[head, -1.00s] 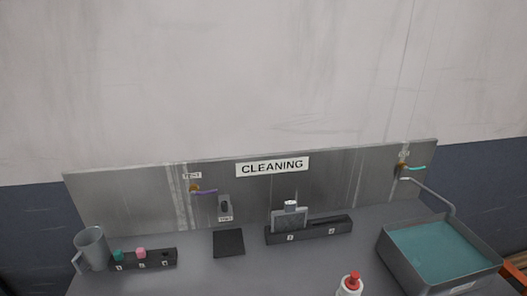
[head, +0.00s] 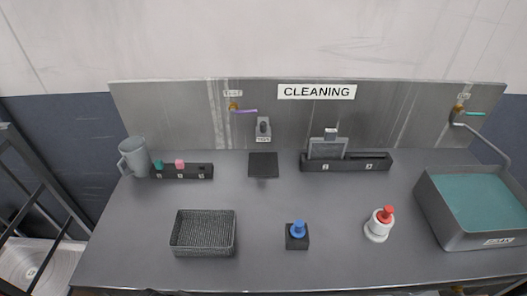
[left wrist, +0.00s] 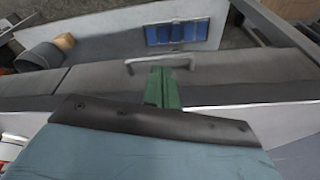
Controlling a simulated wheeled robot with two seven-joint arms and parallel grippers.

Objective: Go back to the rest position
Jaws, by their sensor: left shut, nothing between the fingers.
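My left gripper (left wrist: 162,88) shows in the left wrist view as green fingers pressed together beyond a dark bar and a teal body. It is shut with nothing between the fingers. Beyond it lie grey panels with a light handle, blurred by the angle. Neither gripper shows in the head view, and my right gripper is in no view. No arm stands over the cleaning table (head: 340,205) in the head view.
On the table stand a wire basket (head: 203,248), a blue-topped block (head: 297,241), a red-capped white bottle (head: 376,230), a grey jug (head: 134,157) and a basin of teal liquid (head: 440,222). A dark rack (head: 45,205) stands left. Blue items (left wrist: 178,32) show in the left wrist view.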

